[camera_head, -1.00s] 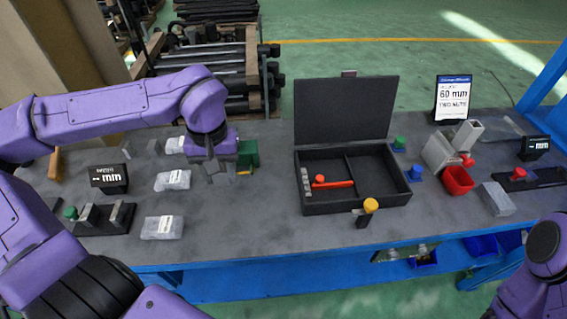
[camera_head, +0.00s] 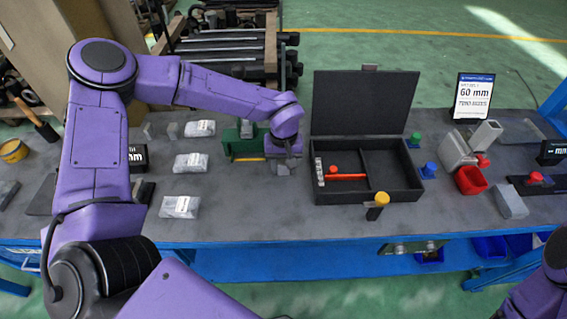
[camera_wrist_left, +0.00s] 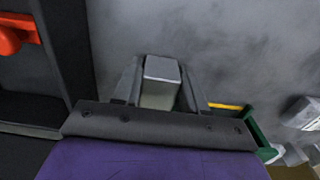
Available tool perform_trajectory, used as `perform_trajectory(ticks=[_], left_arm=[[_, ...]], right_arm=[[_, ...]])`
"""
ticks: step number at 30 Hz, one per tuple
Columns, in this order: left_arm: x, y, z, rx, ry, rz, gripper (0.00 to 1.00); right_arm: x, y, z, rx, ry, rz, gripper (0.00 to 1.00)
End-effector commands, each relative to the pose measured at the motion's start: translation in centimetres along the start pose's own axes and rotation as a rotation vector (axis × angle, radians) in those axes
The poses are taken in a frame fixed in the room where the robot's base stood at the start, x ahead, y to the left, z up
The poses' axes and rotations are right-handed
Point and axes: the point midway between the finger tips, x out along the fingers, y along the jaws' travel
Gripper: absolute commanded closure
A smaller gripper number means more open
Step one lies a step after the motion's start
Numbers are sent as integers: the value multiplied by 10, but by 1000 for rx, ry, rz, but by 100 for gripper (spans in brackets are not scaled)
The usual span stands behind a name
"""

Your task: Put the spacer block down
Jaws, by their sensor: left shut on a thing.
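My left gripper (camera_head: 285,165) hangs just left of the open black case, low over the table. It is shut on a grey spacer block (camera_wrist_left: 162,70), which shows between its two fingers in the left wrist view. In the head view the block is mostly hidden by the gripper, and I cannot tell whether it touches the table. My right arm shows at the lower right corner of the head view, but its gripper is out of view.
The open black case (camera_head: 408,196) holds a red-handled tool (camera_head: 346,176). Labelled packets (camera_head: 180,207) lie farther left. Bare table (camera_head: 250,215) lies in front of my gripper.

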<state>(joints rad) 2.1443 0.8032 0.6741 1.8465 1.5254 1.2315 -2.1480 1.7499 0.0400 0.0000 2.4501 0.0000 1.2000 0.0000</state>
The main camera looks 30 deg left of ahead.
Motion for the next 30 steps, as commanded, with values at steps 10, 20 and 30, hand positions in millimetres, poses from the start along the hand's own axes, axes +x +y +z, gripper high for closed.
perform_trajectory(ticks=[10,20,30], left_arm=[[3,0,0,0,1,0,49],[2,0,0,0,1,0,33],[-63,0,-1,-1,5,4,33]], right_arm=[[0,0,0,0,0,0,47],[0,0,0,0,0,0,47],[7,-1,3,0,0,0,47]])
